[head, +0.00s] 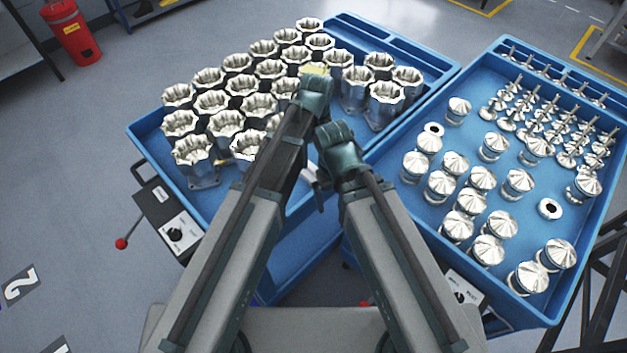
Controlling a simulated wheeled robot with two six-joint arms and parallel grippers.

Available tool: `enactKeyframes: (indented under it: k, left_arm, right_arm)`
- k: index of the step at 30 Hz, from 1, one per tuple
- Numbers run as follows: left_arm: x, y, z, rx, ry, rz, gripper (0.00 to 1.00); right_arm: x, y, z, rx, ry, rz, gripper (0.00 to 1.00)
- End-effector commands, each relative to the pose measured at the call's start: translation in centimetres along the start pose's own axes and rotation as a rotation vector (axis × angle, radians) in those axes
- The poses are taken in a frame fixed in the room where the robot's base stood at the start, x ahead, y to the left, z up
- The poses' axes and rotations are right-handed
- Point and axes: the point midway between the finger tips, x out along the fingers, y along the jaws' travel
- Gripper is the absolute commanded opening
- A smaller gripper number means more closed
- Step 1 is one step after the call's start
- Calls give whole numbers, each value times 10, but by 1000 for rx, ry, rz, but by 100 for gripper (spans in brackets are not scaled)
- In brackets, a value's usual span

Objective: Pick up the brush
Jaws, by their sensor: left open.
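My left gripper (313,88) is over the left blue tray, among the silver housings (227,126). It is open, though its fingers are mostly hidden by its own wrist. A small pale yellow piece (315,69) shows just beyond its tip; it may be part of the brush, but I cannot tell. No brush can be made out clearly. My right gripper (333,131) is close beside the left one, a little lower and to the right, over the left tray's right part. Its fingers are not clear enough to show whether they are open.
The left blue tray (279,240) holds several fluted housings in rows, with bare room at its front. The right blue tray (399,203) holds several silver conical parts, rings and stemmed pieces. A red extinguisher (74,36) stands on the floor at the far left.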

Motion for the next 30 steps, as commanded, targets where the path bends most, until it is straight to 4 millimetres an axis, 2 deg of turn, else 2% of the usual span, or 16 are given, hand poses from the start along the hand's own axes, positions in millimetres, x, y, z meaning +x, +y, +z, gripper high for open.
enactKeyframes:
  k: [1,6,17,30]
  left_arm:
    - [15,0,0,0,0,0,98]
    - [36,0,0,0,0,0,98]
    - [43,-1,0,0,0,0,98]
    - [90,-8,-2,1,0,0,98]
  right_arm:
    - [15,-1,-1,0,0,0,100]
    - [36,-3,-2,0,0,0,100]
    - [43,-4,-2,0,0,0,100]
    - [90,-9,-5,0,0,0,100]
